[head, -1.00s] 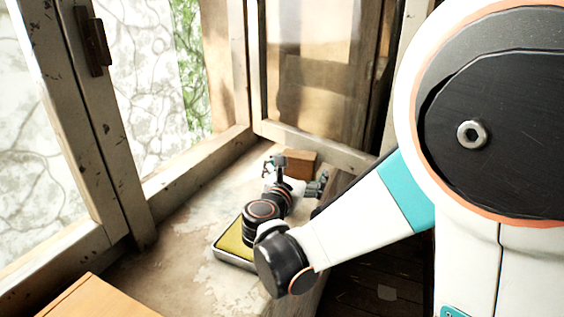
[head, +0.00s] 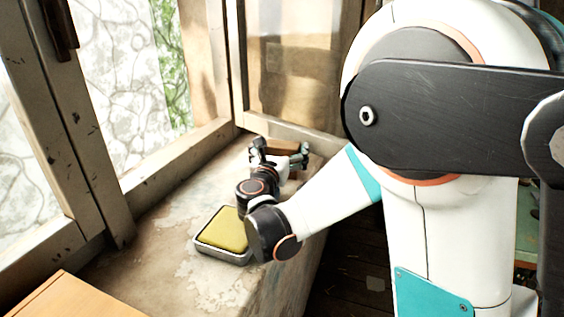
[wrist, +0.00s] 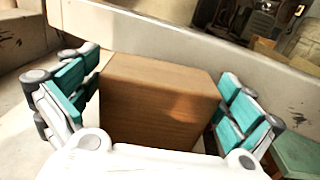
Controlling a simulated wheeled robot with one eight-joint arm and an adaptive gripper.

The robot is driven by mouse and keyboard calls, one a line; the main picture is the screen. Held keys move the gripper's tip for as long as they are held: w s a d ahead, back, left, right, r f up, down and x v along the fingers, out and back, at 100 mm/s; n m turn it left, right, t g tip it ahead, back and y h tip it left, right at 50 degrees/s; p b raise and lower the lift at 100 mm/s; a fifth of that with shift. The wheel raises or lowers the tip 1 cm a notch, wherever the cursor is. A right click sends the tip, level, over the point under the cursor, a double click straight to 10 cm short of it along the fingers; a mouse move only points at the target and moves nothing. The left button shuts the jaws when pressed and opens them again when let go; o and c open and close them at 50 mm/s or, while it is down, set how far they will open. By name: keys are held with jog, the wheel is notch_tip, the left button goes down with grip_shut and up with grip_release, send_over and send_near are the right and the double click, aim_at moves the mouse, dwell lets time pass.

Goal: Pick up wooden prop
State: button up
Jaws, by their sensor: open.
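The wooden prop (wrist: 158,98) is a plain brown block. In the wrist view it stands between the two teal-padded fingers of my gripper (wrist: 158,105), with its lower part hidden by the gripper's white body. A small gap shows on the right side; on the left the finger looks very near the block, and I cannot tell whether it touches. In the head view the prop (head: 268,147) sits on the far end of the sill, mostly hidden behind my open gripper (head: 279,158).
A metal tray with a yellow-green pad (head: 224,232) lies on the worn sill (head: 165,255), just left of my wrist. The window frame (head: 295,133) rises close behind the prop. An orange-brown wooden surface (head: 75,298) is at the lower left.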

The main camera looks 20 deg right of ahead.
jog(key=c, duration=1.2)
